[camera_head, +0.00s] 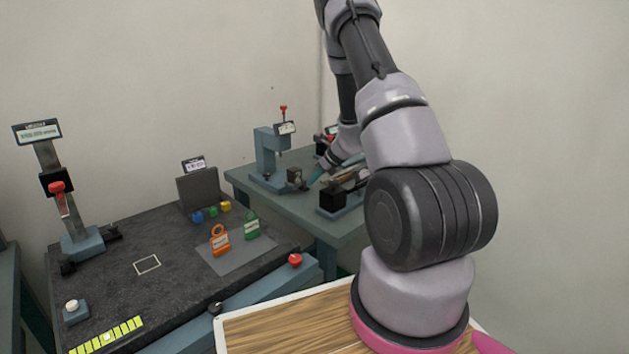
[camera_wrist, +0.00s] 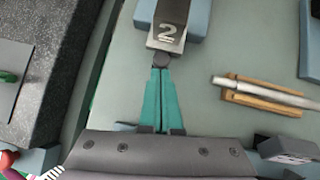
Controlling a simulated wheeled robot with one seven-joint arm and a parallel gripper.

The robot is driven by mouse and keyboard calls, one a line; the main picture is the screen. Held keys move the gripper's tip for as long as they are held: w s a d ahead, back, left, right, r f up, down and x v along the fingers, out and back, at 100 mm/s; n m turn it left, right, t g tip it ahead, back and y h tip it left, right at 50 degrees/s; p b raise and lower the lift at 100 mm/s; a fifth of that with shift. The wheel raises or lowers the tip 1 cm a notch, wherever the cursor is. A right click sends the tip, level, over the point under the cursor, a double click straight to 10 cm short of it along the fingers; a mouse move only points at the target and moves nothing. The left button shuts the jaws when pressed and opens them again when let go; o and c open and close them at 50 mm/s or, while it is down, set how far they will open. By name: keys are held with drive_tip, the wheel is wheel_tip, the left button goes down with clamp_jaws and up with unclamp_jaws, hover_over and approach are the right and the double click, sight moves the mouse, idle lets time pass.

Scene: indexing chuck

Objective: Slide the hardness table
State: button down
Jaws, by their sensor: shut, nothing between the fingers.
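The hardness tester (camera_head: 268,150), a blue-grey stand with a red-topped post, is on the far bench. At its foot is a small dark block (camera_head: 294,175). In the wrist view a dark block with a pale plate marked "2" (camera_wrist: 166,36) sits on a blue-grey base, with a round dark knob (camera_wrist: 160,60) at its near end. I take this for the hardness table. My gripper (camera_wrist: 160,72) has its teal fingers together, empty, with the tips right at the knob; I cannot tell if they touch. In the head view my gripper (camera_head: 314,176) is beside the block.
A rod on a wooden cradle (camera_wrist: 265,97) lies right of my fingers. A black block fixture (camera_head: 333,199) stands at the near side of the green bench (camera_head: 240,180). The dark bench (camera_head: 170,290) holds orange (camera_head: 220,243) and green (camera_head: 251,226) padlocks.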

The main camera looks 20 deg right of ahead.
sight(298, 169)
drive_tip(key=w+a, duration=0.1)
drive_tip(key=w, duration=0.1)
drive_tip(key=w+a, duration=0.1)
drive_tip(key=w, duration=0.2)
drive_tip(key=w+a, duration=0.1)
drive_tip(key=w, duration=0.2)
drive_tip(key=shift+a, duration=0.15)
drive_tip(key=shift+r, duration=0.1)
